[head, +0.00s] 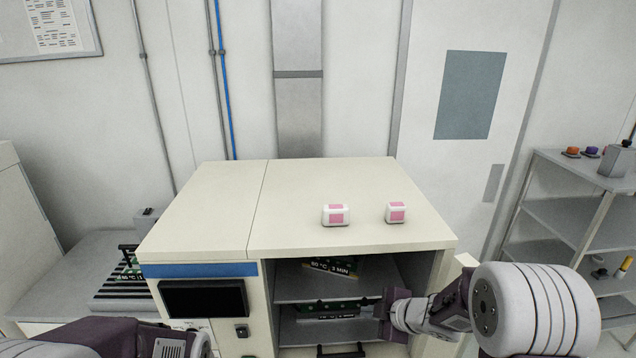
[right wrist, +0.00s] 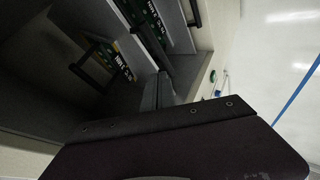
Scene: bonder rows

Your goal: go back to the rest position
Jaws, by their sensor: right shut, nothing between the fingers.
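My right gripper (head: 378,306) is at the open front of the cream cabinet (head: 340,238), by the right side of its shelves, its arm coming in from the right. It is shut and empty. In the right wrist view, its dark fingers (right wrist: 160,92) point toward the shelves with racks on them. My left arm shows only in part at the bottom left of the head view; its gripper is out of view.
The cabinet holds an upper rack (head: 330,265) and a lower rack (head: 325,309), both with green boards. Two white-and-pink blocks, a left one (head: 335,215) and a right one (head: 396,212), stand on top. A grey shelf unit (head: 570,210) stands at right.

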